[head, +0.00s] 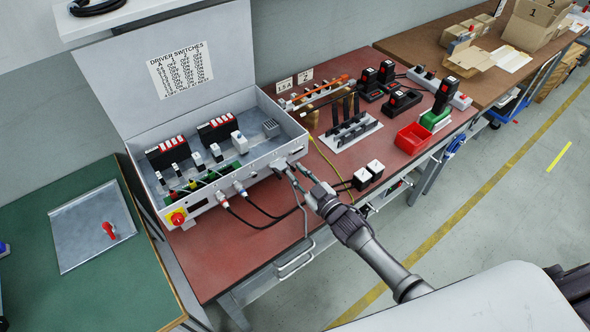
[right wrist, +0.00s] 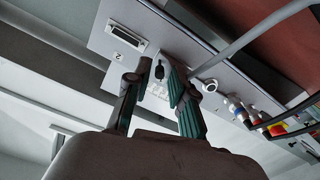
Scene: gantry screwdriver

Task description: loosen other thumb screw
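The open grey control box (head: 215,150) stands on the red bench, and its front panel faces my right gripper. My right gripper (head: 292,171) is at the right end of that panel. In the right wrist view its two fingers (right wrist: 157,75) are apart, either side of a small dark part (right wrist: 159,69) on the panel, which may be a thumb screw. I cannot tell whether the fingers touch it. A rectangular port (right wrist: 126,38) shows beside it, with a label "2" (right wrist: 117,56). No other thumb screw shows clearly. My left gripper is out of view.
Plugs with black cables (head: 240,188) leave the box front left of my right gripper, and a thick grey cable crosses the right wrist view (right wrist: 258,32). Small black-and-white blocks (head: 375,168) stand to the right.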

